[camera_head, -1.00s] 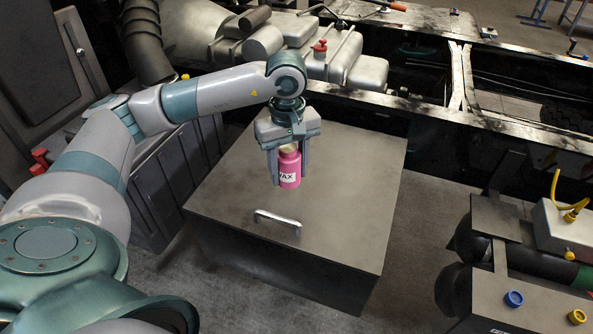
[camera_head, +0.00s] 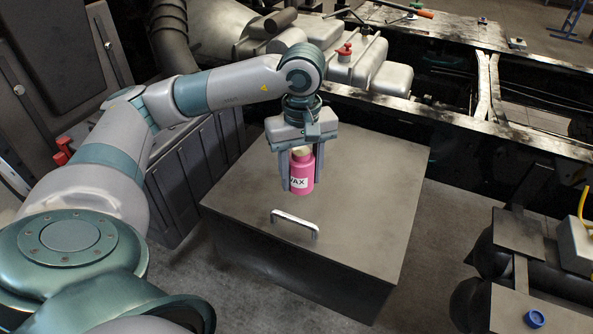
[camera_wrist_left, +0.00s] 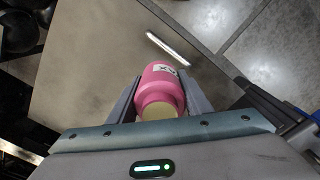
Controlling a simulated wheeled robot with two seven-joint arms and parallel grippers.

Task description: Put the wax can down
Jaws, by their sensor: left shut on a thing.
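The wax can (camera_head: 301,172) is a pink bottle with a pale cap and a white label reading "WAX". My left gripper (camera_head: 301,178) is shut on it, one finger on each side, and holds it upright over the grey box top (camera_head: 365,215). I cannot tell whether the can's base touches the box top. In the left wrist view the can (camera_wrist_left: 160,88) sits between the fingers of my left gripper (camera_wrist_left: 160,95). My right gripper is not in view.
A metal handle (camera_head: 295,223) sticks up from the box top, just in front of the can. Vehicle chassis parts (camera_head: 455,115) run behind the box. Dark cylinders and a blue ring (camera_head: 534,318) are at the right. The right part of the box top is clear.

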